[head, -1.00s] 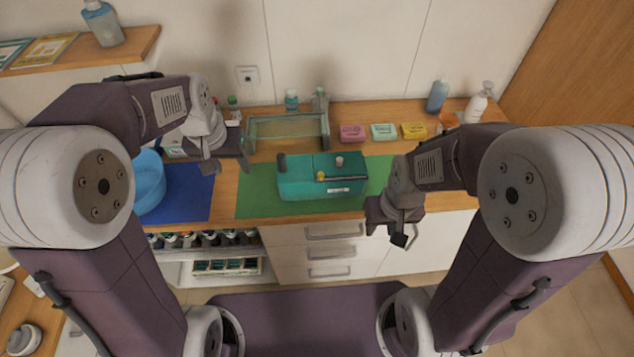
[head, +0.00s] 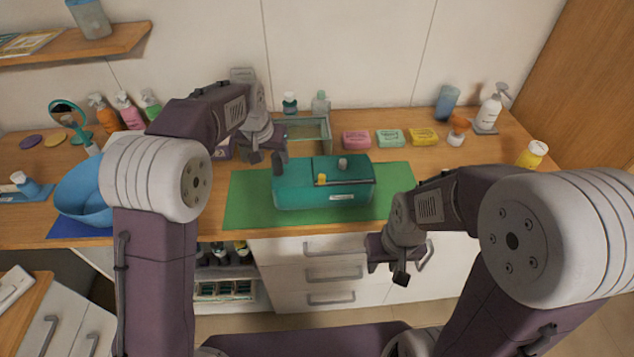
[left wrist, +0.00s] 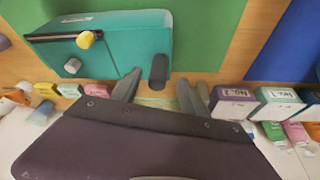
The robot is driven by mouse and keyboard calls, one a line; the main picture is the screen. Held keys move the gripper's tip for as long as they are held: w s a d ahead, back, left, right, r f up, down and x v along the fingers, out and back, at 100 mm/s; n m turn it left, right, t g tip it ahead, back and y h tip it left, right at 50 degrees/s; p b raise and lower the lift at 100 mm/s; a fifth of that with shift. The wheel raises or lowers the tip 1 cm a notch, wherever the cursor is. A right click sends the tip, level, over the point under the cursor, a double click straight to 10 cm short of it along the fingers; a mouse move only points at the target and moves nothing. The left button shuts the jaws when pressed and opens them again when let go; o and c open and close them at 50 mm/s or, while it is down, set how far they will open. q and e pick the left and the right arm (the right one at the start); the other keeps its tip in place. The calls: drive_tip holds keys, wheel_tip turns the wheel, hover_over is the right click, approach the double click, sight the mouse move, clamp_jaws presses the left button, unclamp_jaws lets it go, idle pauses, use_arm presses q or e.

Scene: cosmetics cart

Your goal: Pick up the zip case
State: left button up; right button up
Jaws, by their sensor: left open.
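The zip case (head: 300,195) is a teal box-shaped case lying on the green mat (head: 250,200). A dark strip with a yellow knob runs along it, beside a grey knob and a dark upright post at its left end. In the left wrist view the case (left wrist: 120,45) fills the upper left, with the dark post near my fingertips. My left gripper (head: 266,153) is open and empty at the case's back left; it also shows in the left wrist view (left wrist: 160,92). My right gripper (head: 390,268) hangs in front of the counter, right of the case; its jaw opening is unclear.
A glass-topped stand (head: 303,130) is behind the case. Pink (head: 356,140), mint (head: 389,138) and yellow (head: 422,136) soap-like blocks lie at back right. A blue bowl (head: 82,190) is at left. Labelled boxes (left wrist: 232,102) are near my left gripper.

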use_arm(q)
drive_tip(key=x, duration=0.2)
drive_tip(key=p+x, duration=0.1)
drive_tip(key=x, duration=0.2)
drive_tip(key=shift+w+d+r, duration=0.15)
drive_tip(key=shift+w, duration=0.15)
drive_tip(key=shift+s+r, duration=0.1)
drive_tip(key=shift+s, duration=0.05)
clamp_jaws()
idle(0.8)
